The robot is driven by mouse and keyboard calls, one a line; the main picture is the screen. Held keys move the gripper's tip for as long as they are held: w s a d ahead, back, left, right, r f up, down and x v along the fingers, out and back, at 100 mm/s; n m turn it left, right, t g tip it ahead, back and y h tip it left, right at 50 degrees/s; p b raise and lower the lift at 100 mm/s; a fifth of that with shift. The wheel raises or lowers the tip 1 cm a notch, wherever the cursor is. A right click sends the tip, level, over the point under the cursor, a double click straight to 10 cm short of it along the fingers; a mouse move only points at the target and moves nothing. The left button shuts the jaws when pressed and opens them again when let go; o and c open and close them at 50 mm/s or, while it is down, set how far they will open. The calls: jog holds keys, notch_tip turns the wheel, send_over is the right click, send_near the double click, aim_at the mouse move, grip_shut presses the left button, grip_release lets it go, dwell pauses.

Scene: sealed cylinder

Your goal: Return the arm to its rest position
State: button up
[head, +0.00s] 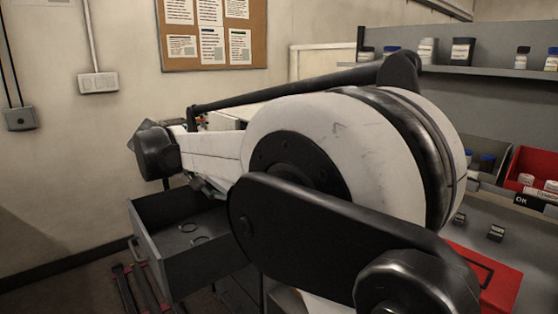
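My arm fills the middle of the head view, with a large white and black joint nearest the camera. A white link reaches left from it to a dark joint above an open drawer. My gripper cannot be made out; it is hidden behind the arm or out of frame. Whether it holds anything does not show.
The open grey drawer (185,263) at lower left holds small ring-shaped items (188,227). Shelves with bottles (462,51) stand at right, with red bins (533,168) and a red panel (488,282) below. A corkboard (212,35) and wall boxes (98,83) are behind.

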jog(key=s+d+f+m+y+b, duration=0.1)
jog(key=s+d, duration=0.4)
jog(key=d, duration=0.3)
jog(key=s+d+m+y+b, duration=0.1)
jog(key=s+d+y, duration=0.1)
jog(key=s+d, duration=0.5)
jog(key=s+d+f+m+y+b, duration=0.1)
jog(key=s+d, duration=0.2)
jog(key=d, duration=0.7)
jog(key=s+d+f+m+t+y+b, duration=0.1)
jog(key=s+d+f+m+y, duration=0.1)
jog(key=s+d+f, duration=0.6)
jog(key=s+d+f+m+t+y+b, duration=0.15)
jog(key=s+f, duration=0.45)
jog(key=s, duration=0.6)
notch_tip(320, 180, up, 16)
jog(key=p, duration=1.5)
jog(key=shift+w+a+r+m+g, duration=0.15)
jog(key=shift+w+a+m+g, duration=0.1)
jog(key=shift+m+g, duration=0.15)
